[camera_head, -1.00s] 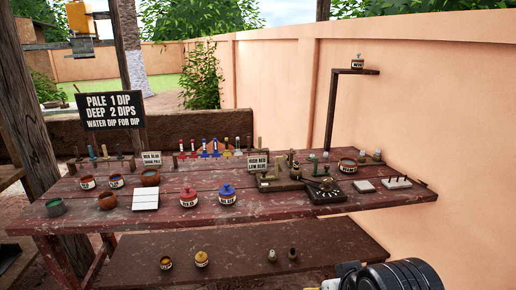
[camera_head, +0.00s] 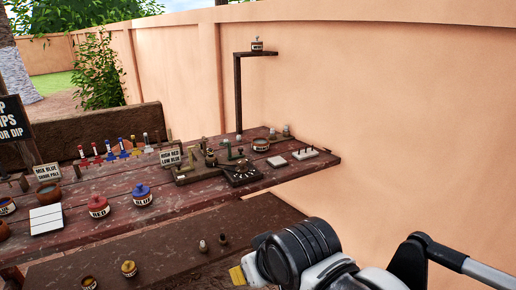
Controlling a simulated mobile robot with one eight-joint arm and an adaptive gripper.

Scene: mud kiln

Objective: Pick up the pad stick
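I cannot tell for sure which thing is the pad stick; several small upright sticks are in view. A pale block with short dark pegs (camera_head: 306,153) sits near the right end of the red-brown table (camera_head: 115,215). A row of small coloured stands with upright pieces (camera_head: 110,152) is along the table's back edge. A dark tray with thin pieces (camera_head: 241,174) is near the table's middle right. Part of my arm, black and white, shows at the bottom right, in front of the table. My gripper's fingers do not show.
A blue-lidded pot (camera_head: 141,195) and a red-lidded pot (camera_head: 99,206) stand near a white tile (camera_head: 46,219). A lower shelf (camera_head: 190,240) holds small pots. A post with a high shelf (camera_head: 239,95) rises behind the table. The wall closes off the right.

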